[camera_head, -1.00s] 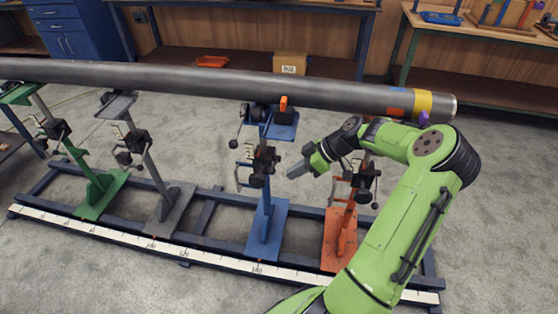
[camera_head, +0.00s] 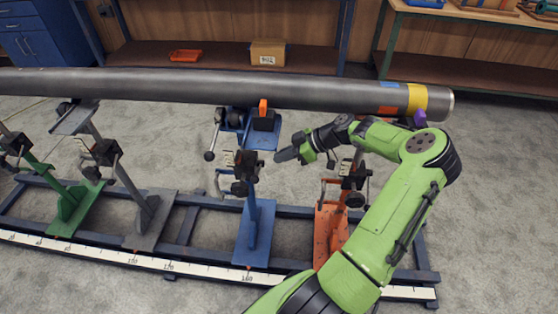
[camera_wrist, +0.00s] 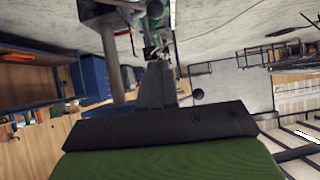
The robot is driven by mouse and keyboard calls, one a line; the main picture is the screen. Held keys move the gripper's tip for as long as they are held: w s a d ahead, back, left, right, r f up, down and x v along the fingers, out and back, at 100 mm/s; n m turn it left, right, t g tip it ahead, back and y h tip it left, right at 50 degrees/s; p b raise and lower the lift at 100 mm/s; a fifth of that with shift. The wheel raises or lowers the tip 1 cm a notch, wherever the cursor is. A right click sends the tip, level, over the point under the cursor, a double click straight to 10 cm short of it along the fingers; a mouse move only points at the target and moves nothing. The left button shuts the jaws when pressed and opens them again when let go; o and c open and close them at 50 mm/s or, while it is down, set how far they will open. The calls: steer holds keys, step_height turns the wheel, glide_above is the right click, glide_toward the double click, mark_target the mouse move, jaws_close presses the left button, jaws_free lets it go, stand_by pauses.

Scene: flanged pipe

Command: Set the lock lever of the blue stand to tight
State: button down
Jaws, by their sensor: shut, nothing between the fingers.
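The orange stand (camera_head: 331,225) is close below my arm. Grey (camera_head: 150,218) and green (camera_head: 75,208) stands are to the left. The pipe runs above them all. A crank with a black ball (camera_head: 209,156) juts left of the blue stand's top. The scale rail (camera_head: 130,262) runs along the front.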

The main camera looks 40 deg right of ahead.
steer(key=b, duration=0.2)
glide_above(253, 176)
steer(key=s+d, duration=0.2)
steer(key=s, duration=0.1)
step_height(253, 176, down, 5)
steer(key=f, duration=0.1)
steer(key=f+b, duration=0.1)
steer(key=f, duration=0.1)
steer(key=shift+w, duration=0.3)
steer(key=shift+s+d+f, duration=0.1)
steer(key=shift+f, duration=0.05)
